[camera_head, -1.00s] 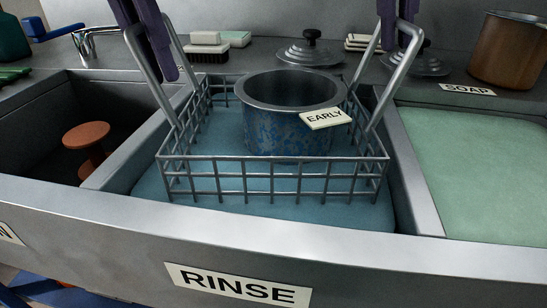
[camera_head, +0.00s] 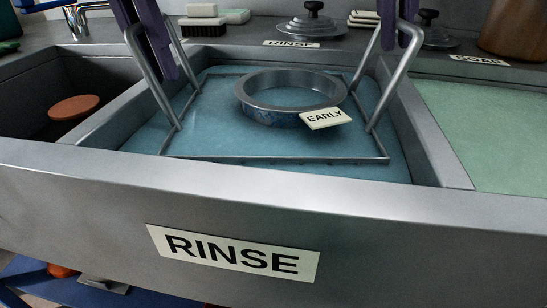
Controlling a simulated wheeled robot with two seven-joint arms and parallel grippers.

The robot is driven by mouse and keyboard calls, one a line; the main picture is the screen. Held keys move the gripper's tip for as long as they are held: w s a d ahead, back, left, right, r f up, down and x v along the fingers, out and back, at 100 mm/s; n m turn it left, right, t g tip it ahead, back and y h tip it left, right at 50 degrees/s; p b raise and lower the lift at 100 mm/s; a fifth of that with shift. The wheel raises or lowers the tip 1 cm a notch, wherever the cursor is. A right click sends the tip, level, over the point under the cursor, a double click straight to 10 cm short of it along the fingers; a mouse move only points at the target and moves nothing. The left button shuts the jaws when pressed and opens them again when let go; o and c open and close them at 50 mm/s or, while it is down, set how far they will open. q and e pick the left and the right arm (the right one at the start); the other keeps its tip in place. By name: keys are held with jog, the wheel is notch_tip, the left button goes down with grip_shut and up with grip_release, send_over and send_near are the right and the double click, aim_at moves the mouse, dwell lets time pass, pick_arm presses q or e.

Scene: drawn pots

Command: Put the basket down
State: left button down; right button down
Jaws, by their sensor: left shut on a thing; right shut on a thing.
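The wire basket (camera_head: 275,160) is in the middle sink basin marked RINSE, sunk in blue water (camera_head: 215,135) up to about its top rim. Its lower part is hidden under the water. My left gripper (camera_head: 150,50) is shut on the basket's left handle (camera_head: 150,85). My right gripper (camera_head: 400,35) is shut on the right handle (camera_head: 393,85). Both fingertips are partly cut off or hard to make out.
Right is a basin of green water (camera_head: 480,125); left is a basin with a reddish-brown round object (camera_head: 74,107). Pot lids (camera_head: 312,24) and pale blocks (camera_head: 203,28) lie on the back ledge. A copper pot (camera_head: 515,30) stands at back right. The front wall carries the RINSE sign (camera_head: 232,252).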

pick_arm(q)
jog(key=shift+a+f+b, duration=0.1)
jog(key=shift+f+b, duration=0.35)
jog(key=shift+f, duration=0.2)
pick_arm(e)
jog(key=shift+d+f, duration=0.15)
jog(key=shift+f, duration=0.5)
pick_arm(q)
jog(key=c, duration=1.8)
grip_release()
jog(key=shift+r, duration=0.2)
jog(key=shift+c, duration=0.2)
pick_arm(e)
jog(key=c, duration=1.8)
grip_release()
jog(key=shift+r, duration=0.2)
jog(key=shift+c, duration=0.2)
